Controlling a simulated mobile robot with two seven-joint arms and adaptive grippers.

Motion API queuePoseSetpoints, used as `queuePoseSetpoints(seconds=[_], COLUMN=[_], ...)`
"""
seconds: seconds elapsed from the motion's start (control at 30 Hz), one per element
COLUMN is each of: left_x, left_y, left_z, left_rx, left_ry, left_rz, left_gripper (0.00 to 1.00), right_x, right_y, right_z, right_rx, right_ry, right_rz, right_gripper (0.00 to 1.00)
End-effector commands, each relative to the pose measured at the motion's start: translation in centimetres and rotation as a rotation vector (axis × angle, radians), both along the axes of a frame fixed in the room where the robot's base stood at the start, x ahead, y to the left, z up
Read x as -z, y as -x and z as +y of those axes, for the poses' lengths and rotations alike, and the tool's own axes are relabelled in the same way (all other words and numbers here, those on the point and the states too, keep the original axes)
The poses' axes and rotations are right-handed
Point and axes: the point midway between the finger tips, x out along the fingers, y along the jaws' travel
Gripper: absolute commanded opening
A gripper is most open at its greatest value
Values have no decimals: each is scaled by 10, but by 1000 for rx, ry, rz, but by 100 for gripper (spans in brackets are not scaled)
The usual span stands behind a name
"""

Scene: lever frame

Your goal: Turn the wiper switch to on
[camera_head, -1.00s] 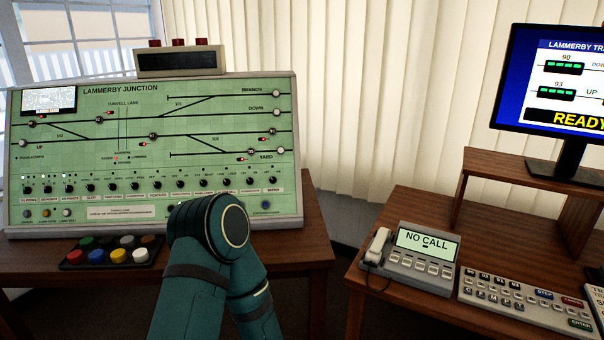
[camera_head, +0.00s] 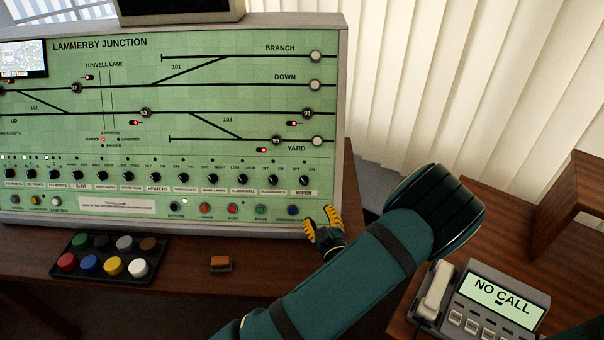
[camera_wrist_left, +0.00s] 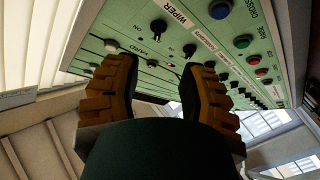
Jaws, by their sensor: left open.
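The wiper switch (camera_head: 303,181) is a small black knob at the right end of the knob row on the green panel (camera_head: 215,70). OFF and ON are marked above it and its label is below. Its pointer is too small to read surely. My left gripper (camera_head: 320,220), with yellow fingers, is open and empty by the panel's lower right corner, below the switch. In the left wrist view the wiper knob (camera_wrist_left: 159,26) lies beyond the open fingers of my left gripper (camera_wrist_left: 157,75), apart from them. My right gripper is not in view.
Another knob (camera_wrist_left: 190,50) sits beside the wiper knob. Coloured push buttons, including a blue one (camera_head: 292,210), line the panel's lower edge. A tray of coloured buttons (camera_head: 110,258) and a small brown block (camera_head: 221,264) are on the desk. A telephone (camera_head: 490,305) stands at the right.

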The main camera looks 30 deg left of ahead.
Motion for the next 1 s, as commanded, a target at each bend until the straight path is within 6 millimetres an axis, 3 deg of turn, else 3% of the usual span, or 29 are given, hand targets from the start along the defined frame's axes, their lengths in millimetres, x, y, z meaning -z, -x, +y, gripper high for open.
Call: queuePoseSetpoints(seconds=[0.17, 0.7, 1.0], left_x=[-4, -3, -3], left_y=[-9, -74, -90], left_z=[11, 85, 103], left_rx=[-6, -3, -3], left_ry=[-9, -8, -7], left_rz=[-20, -15, -14], left_gripper=[41, 41, 41], right_x=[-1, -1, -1], right_y=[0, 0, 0], right_z=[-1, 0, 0], right_rx=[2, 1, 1], right_ry=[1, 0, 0], right_rz=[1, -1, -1], right_gripper=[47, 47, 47])
